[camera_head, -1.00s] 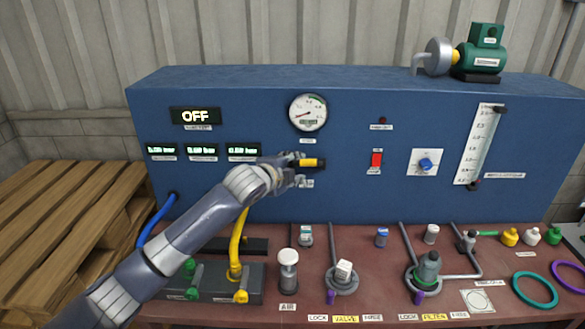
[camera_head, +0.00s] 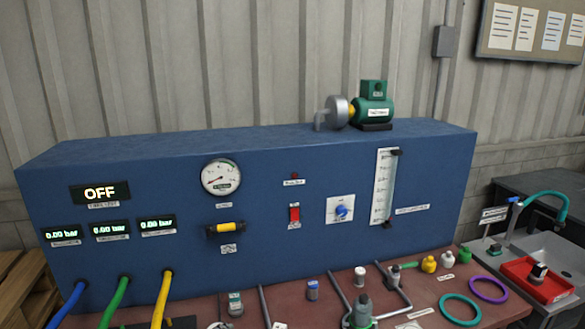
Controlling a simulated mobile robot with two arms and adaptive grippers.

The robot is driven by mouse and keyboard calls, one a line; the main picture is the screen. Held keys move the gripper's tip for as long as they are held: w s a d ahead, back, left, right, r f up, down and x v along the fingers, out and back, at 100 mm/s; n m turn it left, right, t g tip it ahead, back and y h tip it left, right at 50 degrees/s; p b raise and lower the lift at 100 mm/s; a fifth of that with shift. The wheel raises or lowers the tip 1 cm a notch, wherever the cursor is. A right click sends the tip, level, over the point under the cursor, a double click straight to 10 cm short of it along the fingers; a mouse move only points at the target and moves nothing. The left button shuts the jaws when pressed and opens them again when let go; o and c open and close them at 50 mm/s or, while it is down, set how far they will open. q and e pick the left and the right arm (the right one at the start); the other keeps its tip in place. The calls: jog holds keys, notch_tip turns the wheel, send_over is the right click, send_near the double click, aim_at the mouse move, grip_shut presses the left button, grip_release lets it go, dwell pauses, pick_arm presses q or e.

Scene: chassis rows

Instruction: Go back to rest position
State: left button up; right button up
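Neither of my grippers is in the head view now, and no part of my arms shows. The blue control panel (camera_head: 262,262) stands at the back of the red-brown bench. Its yellow-and-black handle (camera_head: 227,228) sits level under the round gauge (camera_head: 221,176), with nothing touching it. The upper display (camera_head: 100,193) reads OFF. Three small displays (camera_head: 110,230) each read 0.00 bar.
A green motor pump (camera_head: 373,106) stands on top of the panel. Blue, green and yellow hoses (camera_head: 161,297) run down at the left. Rings (camera_head: 460,309), bottles and pipes lie along the bench (camera_head: 430,277). A sink (camera_head: 545,255) with a red tray (camera_head: 538,280) is at the right.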

pick_arm(q)
jog(key=s+a+f+n+g+y, duration=0.1)
jog(key=s+a+f+n+g, duration=0.15)
jog(key=s, duration=0.75)
jog(key=s+a+f+n+g, duration=0.15)
jog(key=s+f+n, duration=0.25)
jog(key=s, duration=0.6)
jog(key=s+a+f+n+g+y, duration=0.1)
jog(key=s+f+n+g, duration=0.2)
jog(key=s, duration=0.7)
notch_tip(320, 180, down, 27)
jog(key=s+b, duration=0.2)
jog(key=b, duration=0.1)
jog(key=s+a+f+g+b, duration=0.1)
jog(key=s+a+f+b, duration=0.1)
jog(key=s+f, duration=1.4)
notch_tip(320, 180, down, 3)
jog(key=shift+s+a+f+g, duration=0.15)
jog(key=shift+s+a+g, duration=0.2)
jog(key=shift+a, duration=0.1)
